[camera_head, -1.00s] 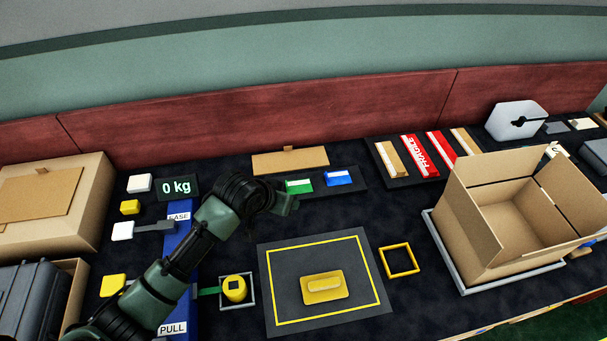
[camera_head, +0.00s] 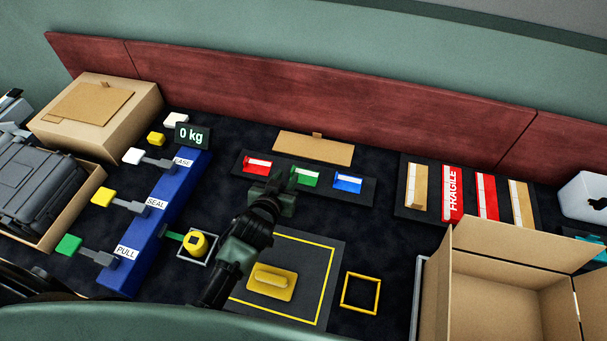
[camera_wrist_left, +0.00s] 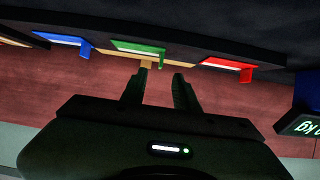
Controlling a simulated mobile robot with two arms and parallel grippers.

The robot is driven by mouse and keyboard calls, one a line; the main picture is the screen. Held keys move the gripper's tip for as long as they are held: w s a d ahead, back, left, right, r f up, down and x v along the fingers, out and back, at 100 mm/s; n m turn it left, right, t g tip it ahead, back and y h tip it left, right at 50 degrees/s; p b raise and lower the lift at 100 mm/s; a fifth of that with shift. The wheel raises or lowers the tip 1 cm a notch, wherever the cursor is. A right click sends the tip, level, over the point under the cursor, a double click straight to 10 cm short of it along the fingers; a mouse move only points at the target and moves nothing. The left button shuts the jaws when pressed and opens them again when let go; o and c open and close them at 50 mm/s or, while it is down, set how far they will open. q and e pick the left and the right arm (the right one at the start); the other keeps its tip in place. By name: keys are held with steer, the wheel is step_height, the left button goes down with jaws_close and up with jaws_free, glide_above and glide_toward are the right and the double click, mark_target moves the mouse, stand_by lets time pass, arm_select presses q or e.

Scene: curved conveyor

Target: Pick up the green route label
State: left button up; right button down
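The green route label (camera_head: 304,177) lies between the red label (camera_head: 257,165) and the blue label (camera_head: 348,183) on a dark tray (camera_head: 327,189). My left gripper (camera_head: 286,187) is at the near side of the green label and partly covers its lower left in the head view. In the left wrist view the green label (camera_wrist_left: 140,48) is just beyond the fingertips. The two fingers of the left gripper (camera_wrist_left: 162,72) are apart, with nothing between them. I cannot tell the exact gap to the label. My right gripper does not show.
A cardboard piece (camera_head: 314,148) lies behind the labels. A blue lever panel (camera_head: 160,219) stands left of my arm. A dark mat with a yellow sponge-like block (camera_head: 270,281) lies in front. An open carton (camera_head: 510,284) stands right.

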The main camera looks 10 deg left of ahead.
mark_target(292, 170)
arm_select(q)
steer(key=x, duration=0.5)
steer(key=shift+f, duration=0.1)
jaws_close()
